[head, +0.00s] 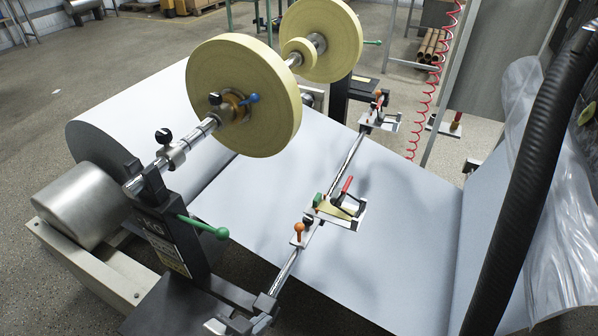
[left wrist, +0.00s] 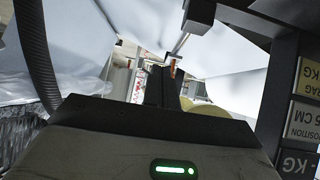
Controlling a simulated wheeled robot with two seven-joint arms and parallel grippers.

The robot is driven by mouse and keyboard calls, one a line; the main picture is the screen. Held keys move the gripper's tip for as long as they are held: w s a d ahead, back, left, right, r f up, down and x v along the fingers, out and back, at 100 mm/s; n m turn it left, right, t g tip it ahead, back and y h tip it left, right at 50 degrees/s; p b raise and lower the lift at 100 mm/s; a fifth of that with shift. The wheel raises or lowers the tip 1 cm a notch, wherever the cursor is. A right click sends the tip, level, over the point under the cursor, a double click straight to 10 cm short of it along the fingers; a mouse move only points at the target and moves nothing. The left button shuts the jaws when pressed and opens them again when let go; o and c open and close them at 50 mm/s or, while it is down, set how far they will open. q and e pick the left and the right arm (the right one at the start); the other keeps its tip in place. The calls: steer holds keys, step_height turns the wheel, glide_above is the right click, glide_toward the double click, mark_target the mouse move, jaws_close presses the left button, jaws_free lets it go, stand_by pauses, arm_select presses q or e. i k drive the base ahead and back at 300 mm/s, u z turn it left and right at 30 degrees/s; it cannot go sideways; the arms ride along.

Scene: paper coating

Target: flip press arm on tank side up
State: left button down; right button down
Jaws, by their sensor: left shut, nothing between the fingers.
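Two press arms with red handles sit on the crossbar over the white sheet in the head view. The farther press arm (head: 380,108) is near the bar's far end. I cannot tell which is the tank-side one. My left gripper (left wrist: 160,85) shows its dark fingers together in the left wrist view, empty, pointing toward the bar (left wrist: 190,15) and an orange knob (left wrist: 173,68). No contact can be made out. My right gripper is not seen.
A black stand (head: 155,222) with a green-handled lever and labels is at left, close to my left gripper. A black ribbed hose (head: 530,150) crosses the right side. Yellow rolls (head: 243,95) and a large white roll (head: 130,100) stand behind the bar.

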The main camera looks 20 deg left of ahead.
mark_target(338, 197)
steer(key=i, duration=0.45)
steer(key=u, duration=1.3)
